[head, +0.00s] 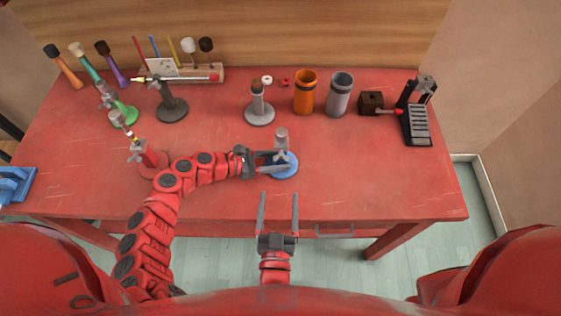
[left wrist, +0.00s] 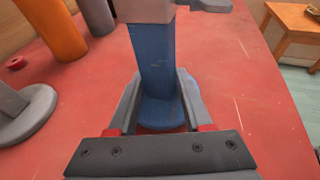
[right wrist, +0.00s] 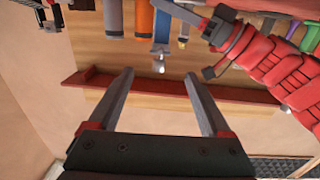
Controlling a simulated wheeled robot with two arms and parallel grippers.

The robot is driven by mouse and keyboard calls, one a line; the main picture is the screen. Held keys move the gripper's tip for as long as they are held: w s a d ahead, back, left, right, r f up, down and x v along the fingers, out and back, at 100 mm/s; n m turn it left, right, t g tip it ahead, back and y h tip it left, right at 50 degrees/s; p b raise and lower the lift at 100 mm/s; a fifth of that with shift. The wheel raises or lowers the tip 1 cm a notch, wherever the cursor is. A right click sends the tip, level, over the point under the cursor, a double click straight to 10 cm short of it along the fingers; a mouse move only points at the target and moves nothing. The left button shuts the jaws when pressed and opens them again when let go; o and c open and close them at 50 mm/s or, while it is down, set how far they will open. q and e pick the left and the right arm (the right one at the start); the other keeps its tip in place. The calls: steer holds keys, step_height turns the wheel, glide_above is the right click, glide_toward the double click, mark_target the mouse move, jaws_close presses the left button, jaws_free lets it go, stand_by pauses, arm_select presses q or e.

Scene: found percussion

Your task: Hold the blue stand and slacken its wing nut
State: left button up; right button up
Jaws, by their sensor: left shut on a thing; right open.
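The blue stand (head: 286,172) stands upright near the front middle of the red table, with a round blue base and a grey top. Its wing nut (head: 283,156) looks like a small grey piece on the upper post. My left gripper (head: 270,161) reaches in from the left and is shut on the stand. In the left wrist view the blue post (left wrist: 153,60) rises between the fingers; its top is cut off. My right gripper (head: 278,196) is open and empty at the table's front edge, in front of the stand and apart from it. The stand also shows in the right wrist view (right wrist: 162,28).
A grey stand (head: 259,116), an orange cup (head: 305,92) and a grey cup (head: 339,95) stand behind. A red stand (head: 152,160) is left, beside my left arm. A brown block (head: 371,102) and black device (head: 418,125) are right. The table's front right is clear.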

mark_target(281, 156)
steer(key=w, duration=1.1)
steer(key=shift+d, duration=0.15)
jaws_close()
steer(key=shift+n, duration=0.3)
steer(key=n, duration=1.2)
steer(key=shift+n, duration=0.3)
stand_by(0.3)
